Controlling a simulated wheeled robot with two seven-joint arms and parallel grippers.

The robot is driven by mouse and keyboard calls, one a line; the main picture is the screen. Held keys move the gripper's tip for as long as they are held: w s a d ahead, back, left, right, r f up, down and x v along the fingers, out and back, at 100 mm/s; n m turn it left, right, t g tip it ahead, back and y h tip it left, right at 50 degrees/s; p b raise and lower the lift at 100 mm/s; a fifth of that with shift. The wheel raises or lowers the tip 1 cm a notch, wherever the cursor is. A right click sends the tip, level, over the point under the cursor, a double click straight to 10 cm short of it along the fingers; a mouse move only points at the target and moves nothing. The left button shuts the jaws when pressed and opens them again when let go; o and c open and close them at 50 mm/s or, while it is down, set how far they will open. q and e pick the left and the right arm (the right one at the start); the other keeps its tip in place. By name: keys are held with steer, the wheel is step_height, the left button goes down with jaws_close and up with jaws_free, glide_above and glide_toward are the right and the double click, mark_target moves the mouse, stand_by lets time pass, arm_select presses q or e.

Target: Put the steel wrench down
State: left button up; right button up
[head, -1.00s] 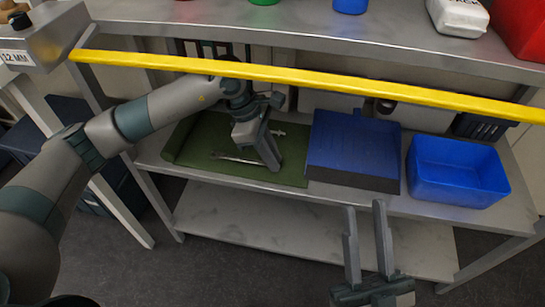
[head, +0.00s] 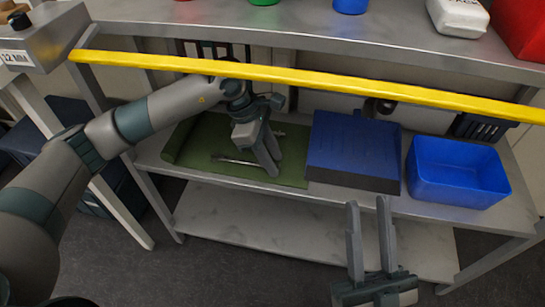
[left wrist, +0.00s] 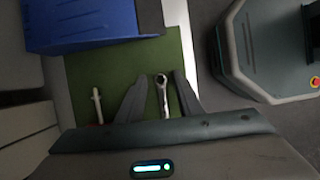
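The steel wrench (head: 234,160) lies on the green mat (head: 200,150) on the shelf. In the left wrist view the wrench (left wrist: 162,92) lies lengthwise between my left fingers, with gaps on both sides. My left gripper (head: 273,172) is open over the mat at the wrench; its fingers hide part of the wrench in the head view. Both left fingers (left wrist: 157,80) also show apart in the left wrist view. My right gripper (head: 367,203) is open and empty in front of the shelf.
A pale, thin tool (left wrist: 97,104) lies on the mat beside the left gripper. A blue sloped block (head: 352,145) and an open blue bin (head: 458,172) stand to the right. A yellow bar (head: 310,78) crosses above the shelf.

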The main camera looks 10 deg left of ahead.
arm_select(q)
steer(key=shift+r, duration=0.15)
arm_select(e)
steer(key=shift+w, duration=0.1)
arm_select(q)
steer(key=shift+a+r, duration=0.15)
steer(key=shift+r, duration=0.2)
steer(key=p+v, duration=0.1)
steer(key=v, duration=0.3)
steer(key=shift+a, duration=0.75)
steer(key=a, duration=0.9)
steer(key=shift+w, duration=0.15)
steer(key=shift+a, duration=0.8)
arm_select(e)
steer(key=shift+s+a+f+g, duration=0.2)
steer(key=shift+a+f+g, duration=0.25)
steer(key=shift+f, duration=0.25)
steer(key=shift+s+a+f+g, duration=0.2)
steer(key=shift+a+f+g, duration=0.1)
steer(key=shift+f+g, duration=0.25)
